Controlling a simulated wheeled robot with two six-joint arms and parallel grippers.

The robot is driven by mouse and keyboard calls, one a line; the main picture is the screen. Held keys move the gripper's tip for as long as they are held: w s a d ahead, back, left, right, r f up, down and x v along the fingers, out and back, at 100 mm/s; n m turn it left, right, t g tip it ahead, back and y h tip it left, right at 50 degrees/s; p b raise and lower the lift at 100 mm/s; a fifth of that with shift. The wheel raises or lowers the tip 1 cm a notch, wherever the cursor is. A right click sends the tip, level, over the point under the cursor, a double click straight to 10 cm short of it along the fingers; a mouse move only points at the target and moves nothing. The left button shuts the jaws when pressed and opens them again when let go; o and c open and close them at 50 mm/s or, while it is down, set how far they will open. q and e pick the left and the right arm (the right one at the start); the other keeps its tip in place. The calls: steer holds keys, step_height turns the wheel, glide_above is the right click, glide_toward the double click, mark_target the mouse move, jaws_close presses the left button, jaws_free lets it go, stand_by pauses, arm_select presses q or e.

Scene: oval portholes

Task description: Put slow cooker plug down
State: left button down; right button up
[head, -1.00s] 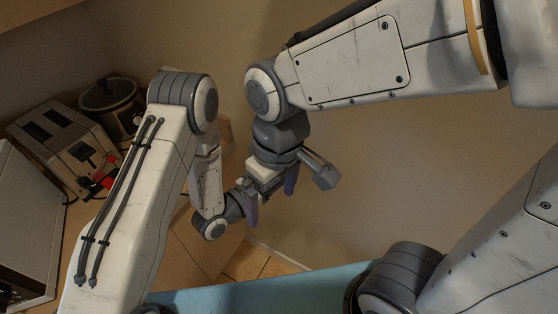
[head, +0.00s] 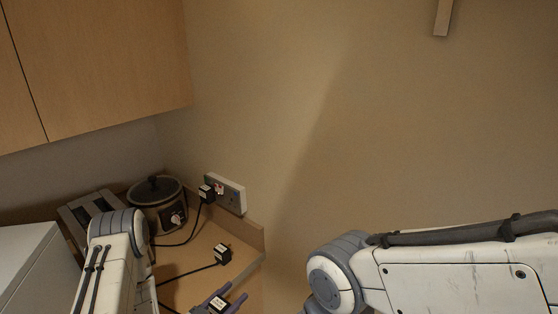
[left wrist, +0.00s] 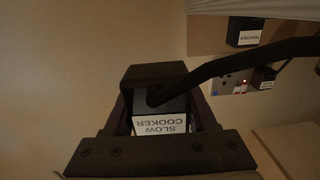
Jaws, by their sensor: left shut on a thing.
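The slow cooker plug (left wrist: 162,118) is a black block with a white label reading "SLOW COOKER", upside down in the left wrist view. A black cord runs from it to the upper right. My left gripper (head: 222,300) is at the bottom edge of the head view, shut on this plug (head: 219,304), near the front of the counter. Whether the plug touches the counter is not clear. The slow cooker (head: 158,204) stands at the back of the counter. My right gripper is out of view; only its arm shows at the lower right.
A wall socket (head: 232,194) holds a black plug (head: 207,193); a red light shows on it in the left wrist view. The toaster plug (left wrist: 244,33) lies on the counter (head: 195,262). A toaster (head: 76,215) and a white box (head: 25,262) stand left.

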arm_select(q)
steer(key=s+a+n+t+y, duration=0.1)
steer(key=s+a, duration=0.1)
steer(key=a, duration=0.4)
steer(key=shift+f+y, duration=0.25)
steer(key=shift+y, duration=0.05)
steer(key=shift+d, duration=0.1)
